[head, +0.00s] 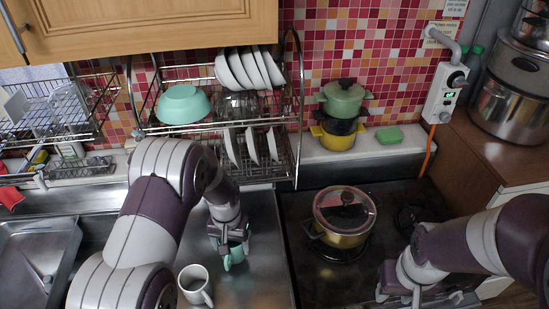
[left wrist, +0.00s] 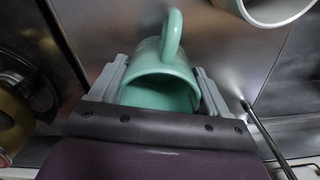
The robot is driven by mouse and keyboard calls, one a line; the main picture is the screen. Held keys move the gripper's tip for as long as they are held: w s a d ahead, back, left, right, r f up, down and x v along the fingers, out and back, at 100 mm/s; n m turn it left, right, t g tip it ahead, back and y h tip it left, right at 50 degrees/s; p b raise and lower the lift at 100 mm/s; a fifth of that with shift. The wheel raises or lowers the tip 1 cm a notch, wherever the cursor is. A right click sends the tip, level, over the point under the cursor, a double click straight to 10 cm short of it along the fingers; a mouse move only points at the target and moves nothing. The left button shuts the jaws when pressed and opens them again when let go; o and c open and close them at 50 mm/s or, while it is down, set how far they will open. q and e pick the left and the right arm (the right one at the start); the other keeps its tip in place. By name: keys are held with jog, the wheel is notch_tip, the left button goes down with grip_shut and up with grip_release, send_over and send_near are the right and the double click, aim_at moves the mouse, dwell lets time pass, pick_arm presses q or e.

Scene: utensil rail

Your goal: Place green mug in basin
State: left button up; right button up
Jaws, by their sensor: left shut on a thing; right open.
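The green mug (left wrist: 160,72) is between the two fingers of my left gripper (left wrist: 160,85) in the left wrist view, with its handle pointing away from the palm. In the head view my left gripper (head: 229,240) is over the steel counter, and only a small part of the green mug (head: 236,256) shows below it. I cannot tell whether the mug touches the counter. The basin (head: 40,258) is the steel sink at the lower left, partly cut off by the frame edge. My right gripper (head: 410,290) is open and empty near the stove's front right.
A white mug (head: 195,284) stands on the counter close to my left gripper. A lidded pot (head: 343,217) sits on the stove. A dish rack (head: 215,125) with bowls and plates stands behind. My left arm crosses between counter and basin.

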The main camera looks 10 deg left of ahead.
pick_arm(q)
jog(key=s+d+r+b, duration=0.1)
jog(key=d+r, duration=0.2)
jog(key=d, duration=0.3)
jog(key=d+r+b, duration=0.1)
jog(key=d+r, duration=0.3)
jog(key=d, duration=0.3)
jog(key=n+p, duration=0.3)
send_over(236, 261)
notch_tip(236, 261, down, 6)
jog(key=shift+w+f, duration=0.1)
notch_tip(236, 261, down, 4)
jog(key=shift+r+p, duration=0.2)
jog(key=shift+p, duration=0.25)
jog(key=shift+f, duration=0.3)
